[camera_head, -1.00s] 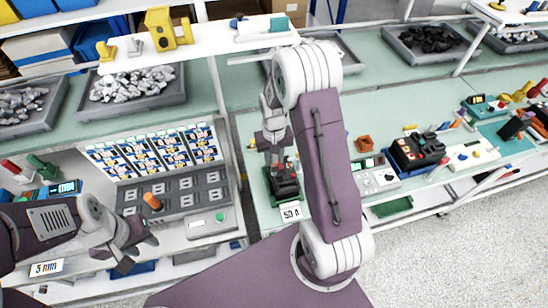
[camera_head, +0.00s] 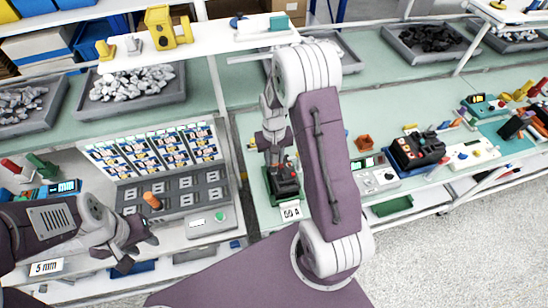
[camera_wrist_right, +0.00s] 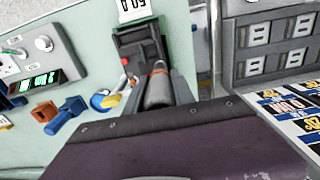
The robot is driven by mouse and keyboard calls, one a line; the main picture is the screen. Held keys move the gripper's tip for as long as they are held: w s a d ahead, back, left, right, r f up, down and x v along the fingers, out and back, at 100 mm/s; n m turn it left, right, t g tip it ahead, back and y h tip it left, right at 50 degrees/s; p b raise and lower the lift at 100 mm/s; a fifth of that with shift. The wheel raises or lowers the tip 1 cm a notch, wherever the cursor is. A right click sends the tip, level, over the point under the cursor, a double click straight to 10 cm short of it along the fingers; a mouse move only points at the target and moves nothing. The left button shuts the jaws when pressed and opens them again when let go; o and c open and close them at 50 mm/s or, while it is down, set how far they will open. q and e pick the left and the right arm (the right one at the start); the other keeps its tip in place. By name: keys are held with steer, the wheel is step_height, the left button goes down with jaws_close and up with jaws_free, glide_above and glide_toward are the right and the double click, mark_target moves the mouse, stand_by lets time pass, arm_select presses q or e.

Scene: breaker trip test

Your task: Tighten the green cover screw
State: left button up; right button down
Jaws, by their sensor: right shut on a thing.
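My right gripper (camera_head: 272,142) points down over a dark breaker fixture (camera_head: 285,188) with a red part, beside a "50 A" label. In the right wrist view the gripper (camera_wrist_right: 160,90) is shut on a grey cylindrical tool (camera_wrist_right: 159,92) with an orange band. The tool's far end is over or at the fixture (camera_wrist_right: 135,42); I cannot tell whether it touches. I cannot make out the green cover screw; the tool and gripper hide part of the fixture. My left gripper (camera_head: 132,243) is open and empty, in front of the grey socket panel.
An orange block (camera_head: 364,143) and a black device (camera_head: 418,152) are to the right. A shelf (camera_head: 200,42) runs above.

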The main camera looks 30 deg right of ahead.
steer(key=shift+f, duration=0.5)
stand_by(1.3)
steer(key=shift+r, duration=0.15)
stand_by(0.9)
step_height(320, 180, up, 6)
steer(key=p, duration=0.5)
stand_by(0.4)
